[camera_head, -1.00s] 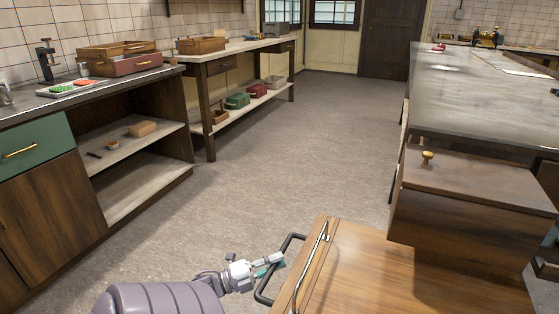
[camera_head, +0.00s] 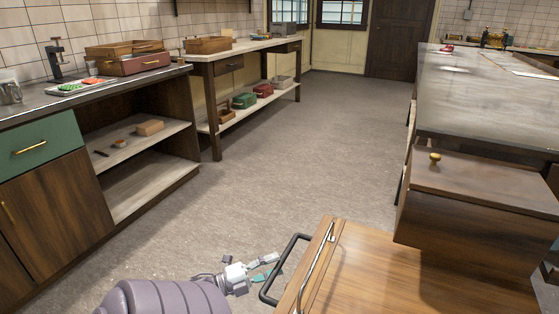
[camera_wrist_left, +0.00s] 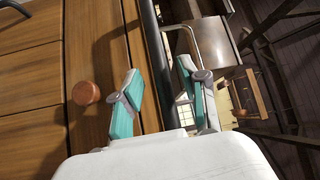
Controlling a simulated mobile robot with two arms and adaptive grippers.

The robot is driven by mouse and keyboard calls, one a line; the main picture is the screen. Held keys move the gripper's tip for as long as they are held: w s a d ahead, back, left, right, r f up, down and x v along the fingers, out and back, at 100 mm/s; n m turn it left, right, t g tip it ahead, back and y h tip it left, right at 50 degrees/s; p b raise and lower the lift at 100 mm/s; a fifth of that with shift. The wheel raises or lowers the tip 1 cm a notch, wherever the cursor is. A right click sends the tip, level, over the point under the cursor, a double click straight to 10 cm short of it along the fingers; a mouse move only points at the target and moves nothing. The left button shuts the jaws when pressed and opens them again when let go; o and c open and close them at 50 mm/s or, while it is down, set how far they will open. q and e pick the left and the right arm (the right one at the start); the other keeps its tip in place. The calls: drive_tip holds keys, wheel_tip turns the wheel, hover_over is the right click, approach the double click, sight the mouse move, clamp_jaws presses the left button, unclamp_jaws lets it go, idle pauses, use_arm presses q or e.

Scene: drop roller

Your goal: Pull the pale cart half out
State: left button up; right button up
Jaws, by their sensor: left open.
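The pale cart (camera_head: 400,270) has a light wooden top and stands at the bottom right of the head view. A black handle (camera_head: 272,283) sticks out from its left end, and a thin metal rail (camera_head: 318,262) runs along that end. My left gripper (camera_head: 268,267) is beside the handle with its fingers apart. In the left wrist view the teal fingers (camera_wrist_left: 158,98) are spread, with the dark handle bar (camera_wrist_left: 150,45) running between them in the picture; contact cannot be told. The cart's plank side (camera_wrist_left: 30,100) with a round knob (camera_wrist_left: 86,92) shows there too. My right gripper is not in view.
A long workbench (camera_head: 470,110) with a protruding wooden drawer box (camera_head: 470,185) stands right, close above the cart. Cabinets (camera_head: 50,215) and a shelved table (camera_head: 235,50) line the left wall. The floor (camera_head: 290,160) between is clear.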

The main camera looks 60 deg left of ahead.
use_arm(q)
drive_tip(key=v, duration=0.9)
drive_tip(key=shift+s, duration=0.25)
drive_tip(key=shift+a, duration=0.15)
